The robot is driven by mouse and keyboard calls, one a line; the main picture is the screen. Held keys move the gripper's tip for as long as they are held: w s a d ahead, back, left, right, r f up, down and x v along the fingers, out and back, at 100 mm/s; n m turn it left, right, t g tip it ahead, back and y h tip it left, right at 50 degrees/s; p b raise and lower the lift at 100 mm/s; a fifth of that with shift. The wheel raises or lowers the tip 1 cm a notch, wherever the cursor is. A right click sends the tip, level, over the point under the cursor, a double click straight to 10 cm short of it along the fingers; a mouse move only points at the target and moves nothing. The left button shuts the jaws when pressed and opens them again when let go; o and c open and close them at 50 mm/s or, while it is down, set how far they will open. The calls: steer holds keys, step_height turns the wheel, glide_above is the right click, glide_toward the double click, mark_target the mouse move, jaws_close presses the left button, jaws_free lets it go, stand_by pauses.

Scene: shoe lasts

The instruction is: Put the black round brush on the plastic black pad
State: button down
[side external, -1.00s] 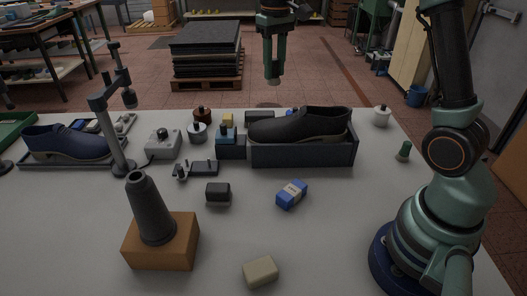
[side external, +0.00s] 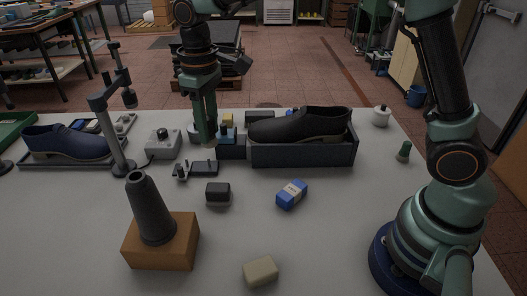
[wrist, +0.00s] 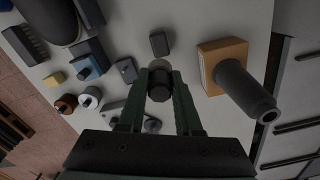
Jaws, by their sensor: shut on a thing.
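My gripper (side external: 206,138) is shut on a dark round piece with a paler end, which looks like the black round brush (wrist: 159,88). In the side external view the fingers largely hide it; only a pale tip shows below them. The gripper points down over the table, left of the blue-topped dark box, apparently a little above the surface. A small black block with rounded edges (side external: 218,193), which looks like the plastic black pad, lies nearer the camera. It also shows in the wrist view (wrist: 159,43), just beyond the held piece, with its top bare.
A dark plate with small knobs (side external: 204,168) lies close below my gripper. A tall dark cone on a wooden block (side external: 160,246) stands front left. A black shoe in a tray (side external: 303,154) stands to the right. A blue box (side external: 292,194) lies near the black block.

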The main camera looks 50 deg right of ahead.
step_height(320, 180, down, 13)
steer(key=shift+r, duration=0.1)
stand_by(0.3)
steer(key=shift+f, duration=0.2)
steer(key=c, duration=0.6)
jaws_free()
